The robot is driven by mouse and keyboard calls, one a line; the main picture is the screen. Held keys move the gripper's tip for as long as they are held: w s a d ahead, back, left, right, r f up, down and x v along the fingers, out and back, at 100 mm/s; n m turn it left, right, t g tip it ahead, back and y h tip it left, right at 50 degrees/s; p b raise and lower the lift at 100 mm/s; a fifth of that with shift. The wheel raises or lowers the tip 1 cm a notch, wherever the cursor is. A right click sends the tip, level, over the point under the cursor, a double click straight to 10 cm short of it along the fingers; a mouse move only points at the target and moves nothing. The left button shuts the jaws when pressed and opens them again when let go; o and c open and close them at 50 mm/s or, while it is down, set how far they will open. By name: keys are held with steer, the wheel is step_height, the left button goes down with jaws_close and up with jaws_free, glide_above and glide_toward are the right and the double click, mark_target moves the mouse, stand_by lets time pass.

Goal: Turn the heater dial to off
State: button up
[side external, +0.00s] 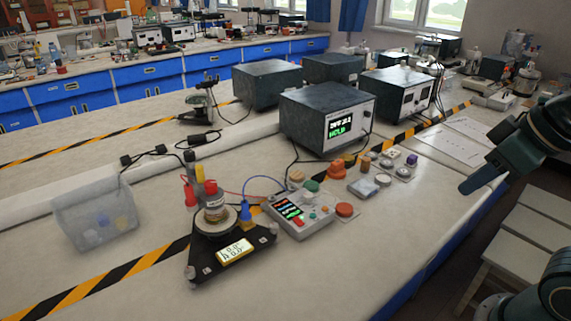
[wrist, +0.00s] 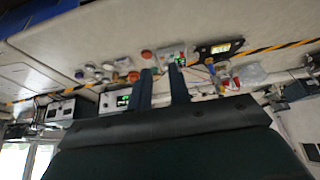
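A black three-cornered unit (side external: 232,256) with a lit yellow display stands on the bench, a round jar-like piece on top. Beside it is a grey control box (side external: 300,213) with a lit panel and small coloured buttons; it also shows in the wrist view (wrist: 172,52). Round knobs stand near the box, one orange (side external: 337,170) and one red (side external: 345,209). I cannot tell which part is the heater dial or how it is set. My gripper (side external: 480,180) is above the bench's right edge, well away from these. In the wrist view its fingers (wrist: 160,70) are apart and empty.
A dark instrument (side external: 327,118) with a lit screen stands behind the box, with other instruments around it. A translucent bin (side external: 95,213) is at left. Cables cross the bench. A stool (side external: 525,235) is at right. The bench front is clear.

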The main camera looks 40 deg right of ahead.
steer(key=o, duration=0.3)
steer(key=shift+w+r, duration=0.1)
steer(key=shift+w, duration=0.05)
steer(key=shift+o, duration=1.2)
steer(key=shift+w+r, duration=0.15)
steer(key=shift+w, duration=0.1)
steer(key=w+r+m+g, duration=0.1)
steer(key=w+r+m, duration=0.2)
steer(key=w, duration=0.5)
steer(key=m+g, duration=0.5)
steer(key=m, duration=0.3)
glide_above(308, 194)
step_height(308, 194, down, 16)
steer(key=shift+s+f, duration=0.1)
steer(key=shift+f, duration=0.1)
step_height(308, 194, down, 14)
steer(key=shift+r, duration=0.2)
